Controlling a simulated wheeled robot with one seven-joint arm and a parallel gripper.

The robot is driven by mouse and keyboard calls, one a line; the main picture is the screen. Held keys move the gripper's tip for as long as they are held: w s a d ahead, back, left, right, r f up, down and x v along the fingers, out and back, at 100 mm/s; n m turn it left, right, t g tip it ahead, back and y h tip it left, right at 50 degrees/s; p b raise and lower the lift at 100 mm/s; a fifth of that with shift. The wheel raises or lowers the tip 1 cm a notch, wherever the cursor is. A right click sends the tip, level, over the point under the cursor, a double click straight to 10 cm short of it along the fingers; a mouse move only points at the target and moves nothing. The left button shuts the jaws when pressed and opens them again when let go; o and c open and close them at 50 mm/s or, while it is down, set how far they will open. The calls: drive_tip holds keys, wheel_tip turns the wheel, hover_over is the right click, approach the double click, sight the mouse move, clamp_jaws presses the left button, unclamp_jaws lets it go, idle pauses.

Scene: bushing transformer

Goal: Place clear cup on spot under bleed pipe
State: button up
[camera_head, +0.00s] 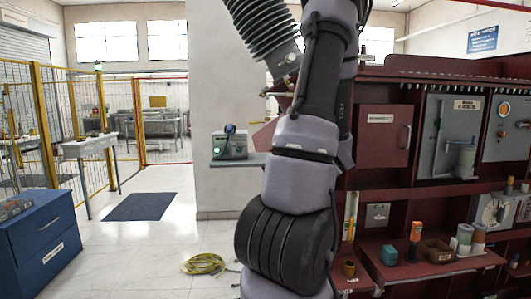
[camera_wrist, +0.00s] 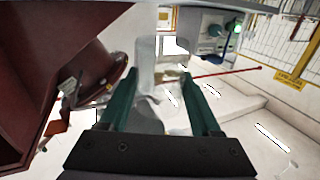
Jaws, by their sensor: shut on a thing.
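In the wrist view, my gripper (camera_wrist: 160,82) has two green fingers closed on the sides of the clear cup (camera_wrist: 147,62). The cup is see-through and blends with the pale background, so its rim and any contents are hard to make out. A dark red-brown round fitting (camera_wrist: 98,65) with small parts below it is left of the cup, apart from it. I cannot tell which part is the bleed pipe, and the spot under it is not clear. In the head view my arm hides the gripper and cup.
A grey device with a green light (camera_head: 230,145) sits on a wall shelf (camera_head: 238,160). A red cabinet (camera_head: 350,110) with tools and containers stands on the right. A yellow hose coil (camera_head: 203,264) lies on the floor. Open floor lies left, before a yellow fence (camera_head: 45,120).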

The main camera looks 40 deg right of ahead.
drive_tip(key=w, duration=0.5)
drive_tip(key=w+d, duration=0.1)
drive_tip(key=w, duration=0.4)
drive_tip(key=w+d, duration=0.1)
drive_tip(key=w, duration=0.4)
drive_tip(key=shift+w+d, duration=0.15)
drive_tip(key=shift+w+f, duration=0.15)
drive_tip(key=shift+f, duration=0.75)
drive_tip(key=shift+w+f, duration=0.15)
drive_tip(key=shift+f, duration=0.7)
drive_tip(key=shift+f, duration=0.15)
drive_tip(key=o, duration=1.3)
drive_tip(key=shift+o, duration=0.2)
drive_tip(key=shift+d, duration=0.1)
